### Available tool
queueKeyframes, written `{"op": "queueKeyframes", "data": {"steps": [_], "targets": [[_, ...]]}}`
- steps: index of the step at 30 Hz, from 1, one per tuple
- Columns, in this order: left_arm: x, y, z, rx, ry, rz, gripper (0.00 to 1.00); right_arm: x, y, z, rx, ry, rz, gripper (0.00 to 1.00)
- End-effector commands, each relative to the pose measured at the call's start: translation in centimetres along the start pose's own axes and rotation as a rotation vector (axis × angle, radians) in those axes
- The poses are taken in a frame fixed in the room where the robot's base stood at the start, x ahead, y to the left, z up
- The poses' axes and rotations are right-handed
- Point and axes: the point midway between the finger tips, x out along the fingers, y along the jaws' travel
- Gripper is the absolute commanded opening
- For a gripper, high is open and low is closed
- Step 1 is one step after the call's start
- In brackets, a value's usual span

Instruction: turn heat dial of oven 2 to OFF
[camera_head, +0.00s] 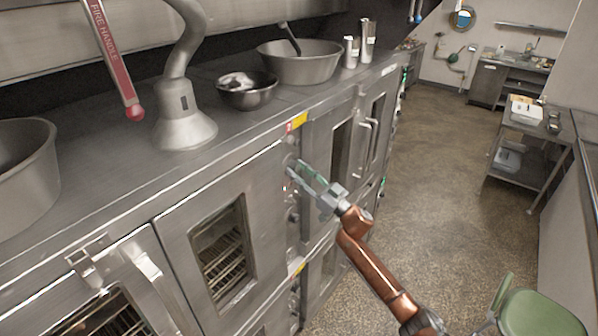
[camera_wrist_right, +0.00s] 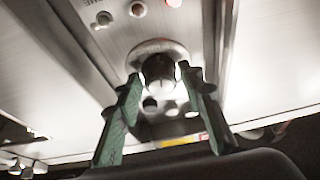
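The oven's control panel (camera_head: 291,235) is a narrow upright strip between two oven doors, with a yellow and red label (camera_head: 295,122) at its top. My right gripper (camera_head: 296,174) reaches its upper part from the right. In the right wrist view a dark round dial (camera_wrist_right: 158,73) on a round metal plate lies between the two green fingertips of my right gripper (camera_wrist_right: 159,80). The fingers stand apart on either side of the dial; whether they touch it I cannot tell. The dial's markings are not legible. My left gripper is not in view.
A glass-windowed oven door (camera_head: 222,250) is left of the panel, and another door with long handles (camera_head: 368,140) is right of it. Bowls (camera_head: 247,92) stand on the oven top. A green chair (camera_head: 530,312) is at the lower right. The speckled floor (camera_head: 440,180) is open.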

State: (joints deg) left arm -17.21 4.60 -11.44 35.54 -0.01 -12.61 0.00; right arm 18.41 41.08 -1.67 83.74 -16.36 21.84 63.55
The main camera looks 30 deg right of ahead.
Motion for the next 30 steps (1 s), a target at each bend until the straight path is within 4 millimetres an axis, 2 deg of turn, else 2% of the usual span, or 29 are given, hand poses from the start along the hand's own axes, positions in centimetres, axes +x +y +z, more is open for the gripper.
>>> {"op": "queueKeyframes", "data": {"steps": [2, 13, 23, 30], "targets": [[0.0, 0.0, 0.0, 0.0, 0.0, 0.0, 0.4, 0.0, 0.0, 0.0, 0.0, 0.0, 0.0, 0.29], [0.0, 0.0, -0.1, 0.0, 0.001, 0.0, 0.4, 0.0, 0.0, 0.0, 0.0, 0.0, 0.001, 0.03], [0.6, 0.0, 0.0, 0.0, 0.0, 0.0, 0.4, -0.1, 0.2, 0.1, -0.045, -0.001, -0.016, 0.03], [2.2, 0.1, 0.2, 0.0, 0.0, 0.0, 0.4, -0.1, 0.3, 0.2, -0.182, -0.001, -0.073, 0.03]]}}
